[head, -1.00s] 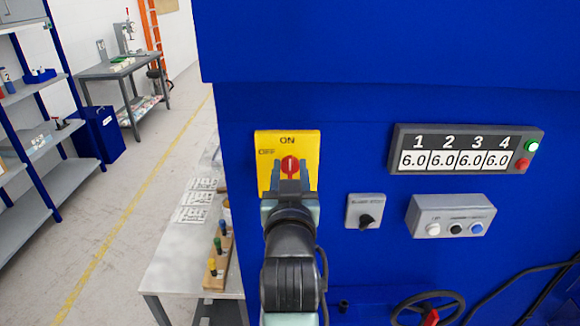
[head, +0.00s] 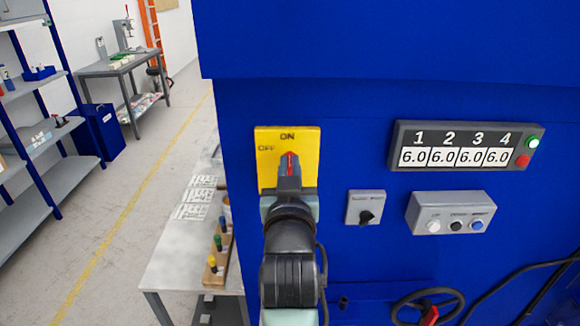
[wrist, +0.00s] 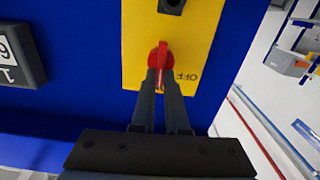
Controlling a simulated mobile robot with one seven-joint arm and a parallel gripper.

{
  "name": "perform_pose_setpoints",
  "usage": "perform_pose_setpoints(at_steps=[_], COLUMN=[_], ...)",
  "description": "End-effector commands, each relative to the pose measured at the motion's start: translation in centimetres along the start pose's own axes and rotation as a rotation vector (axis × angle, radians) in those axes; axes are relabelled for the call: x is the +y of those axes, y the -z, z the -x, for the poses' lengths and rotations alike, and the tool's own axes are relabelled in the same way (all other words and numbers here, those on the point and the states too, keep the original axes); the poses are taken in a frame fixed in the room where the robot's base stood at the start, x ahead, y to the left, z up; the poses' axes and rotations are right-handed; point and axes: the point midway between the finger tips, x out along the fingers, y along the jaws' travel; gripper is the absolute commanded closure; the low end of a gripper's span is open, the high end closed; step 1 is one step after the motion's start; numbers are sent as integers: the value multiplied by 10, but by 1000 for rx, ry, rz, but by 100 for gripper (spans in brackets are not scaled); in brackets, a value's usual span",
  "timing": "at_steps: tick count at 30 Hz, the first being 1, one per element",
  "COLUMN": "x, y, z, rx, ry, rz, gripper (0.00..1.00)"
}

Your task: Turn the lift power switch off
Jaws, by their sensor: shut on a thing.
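The lift power switch is a yellow plate (head: 268,178) on the blue machine, marked ON at top and OFF at upper left. Its red knob (head: 291,158) stands roughly upright, towards ON, with its lower part hidden behind my gripper (head: 290,172). The wrist view shows the plate (wrist: 195,35) upside down, with OFF right of the knob (wrist: 160,55). There my gripper (wrist: 162,80) has its two fingertips on either side of the knob's narrow grip, shut on it. The ON mark is hidden in that view.
Right of the switch are a small grey selector (head: 366,207), a button box (head: 451,214), and a display (head: 455,157) reading 6.0 in each window. A handwheel (head: 428,308) is low. A bench (head: 180,255) with coloured-top pegs stands left; the floor beyond is clear.

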Motion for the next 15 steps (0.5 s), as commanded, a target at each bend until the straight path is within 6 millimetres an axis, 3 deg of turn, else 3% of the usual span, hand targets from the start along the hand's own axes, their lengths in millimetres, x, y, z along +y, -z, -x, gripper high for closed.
perform_pose_setpoints(at_steps=[15], x=[-5], y=[-4], z=[0], rx=[-2], ry=[-1], rz=[399], gripper=[100])
